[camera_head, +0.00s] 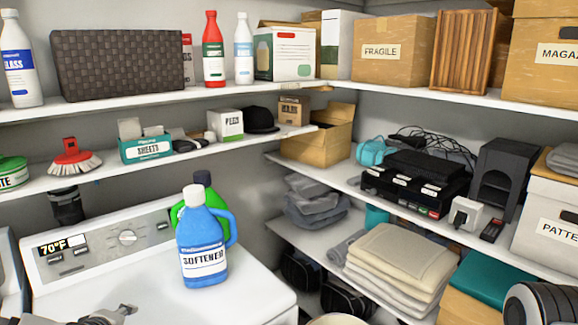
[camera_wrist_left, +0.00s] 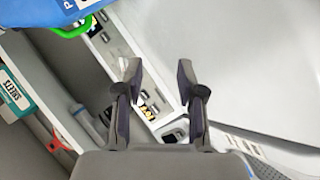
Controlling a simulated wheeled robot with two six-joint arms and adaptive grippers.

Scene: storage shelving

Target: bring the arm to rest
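My left gripper (camera_head: 118,313) shows at the bottom left of the head view, low over the white top of the washing machine (camera_head: 262,293). In the left wrist view its two fingers (camera_wrist_left: 157,72) stand apart with nothing between them, so it is open and empty. A blue softener bottle (camera_head: 203,245) stands upright on the machine, to the right of the gripper and apart from it. It also shows at the top left of the wrist view (camera_wrist_left: 40,12). My right gripper is not in view.
A green bottle (camera_head: 203,179) stands behind the blue one. The machine's control panel (camera_head: 105,240) rises at the back. A shelf (camera_head: 100,182) above holds a brush (camera_head: 72,157) and a sheets box (camera_head: 145,147). Folded towels (camera_head: 400,262) lie on shelving at the right.

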